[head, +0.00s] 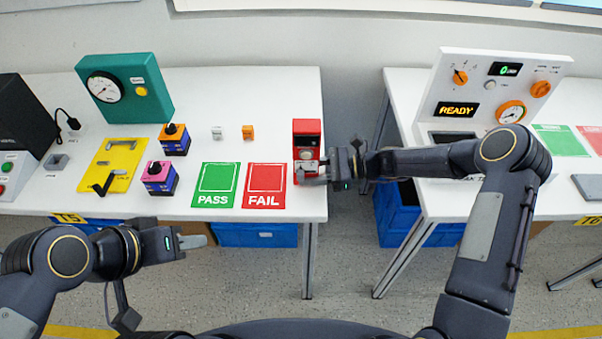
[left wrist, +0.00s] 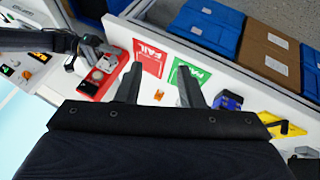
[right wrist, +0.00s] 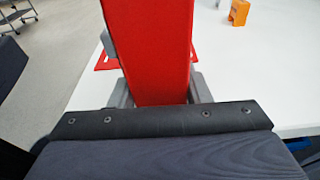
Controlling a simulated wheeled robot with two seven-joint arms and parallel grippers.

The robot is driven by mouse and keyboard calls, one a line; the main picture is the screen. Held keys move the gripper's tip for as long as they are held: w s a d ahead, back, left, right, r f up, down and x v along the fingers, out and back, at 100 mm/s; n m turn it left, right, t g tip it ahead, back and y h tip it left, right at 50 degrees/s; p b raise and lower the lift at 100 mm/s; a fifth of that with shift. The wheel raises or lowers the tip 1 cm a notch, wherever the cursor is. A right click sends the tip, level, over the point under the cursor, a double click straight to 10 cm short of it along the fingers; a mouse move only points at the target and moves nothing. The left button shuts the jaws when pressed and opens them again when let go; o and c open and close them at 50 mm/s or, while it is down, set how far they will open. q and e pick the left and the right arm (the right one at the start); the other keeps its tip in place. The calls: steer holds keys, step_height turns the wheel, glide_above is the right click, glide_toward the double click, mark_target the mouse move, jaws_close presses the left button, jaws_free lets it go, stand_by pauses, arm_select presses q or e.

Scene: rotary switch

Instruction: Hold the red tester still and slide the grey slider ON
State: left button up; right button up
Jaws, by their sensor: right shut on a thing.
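The red tester (head: 306,127) stands at the right end of the left table, with a dark window and a round grey part on its face. My right gripper (head: 312,178) is shut on its lower part. In the right wrist view the red tester (right wrist: 150,50) fills the space between the fingers. I cannot clearly tell the grey slider from the grey fingertips. The tester also shows in the left wrist view (left wrist: 88,88). My left gripper (head: 200,241) is open and empty, in front of the table's front edge and apart from the tester; its two fingers (left wrist: 160,82) stand apart.
The green PASS card (head: 216,184) and red FAIL card (head: 265,185) lie left of the tester. A small orange block (head: 248,132), a white block (head: 216,132), blue switch boxes (head: 174,140) and a yellow plate (head: 118,160) are further left. A gap separates the second table (head: 420,190).

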arm_select(q)
steer(key=w+d+t+h, duration=0.2)
steer(key=w+d, duration=0.4)
steer(key=w, duration=0.1)
steer(key=t+y, duration=0.2)
steer(key=t, duration=0.1)
glide_toward(301, 178)
step_height(301, 178, down, 4)
steer(key=s+d+m+t+y, duration=0.2)
steer(key=d+t+y, duration=0.1)
steer(key=t+y, duration=0.15)
steer(key=shift+t, duration=0.25)
steer(key=shift+w+f, duration=0.2)
steer(key=shift+w, duration=1.1)
steer(key=shift+w+f, duration=0.15)
steer(key=shift+w, duration=1.15)
steer(key=shift+w+f, duration=0.2)
steer(key=shift+w, duration=1.1)
jaws_close()
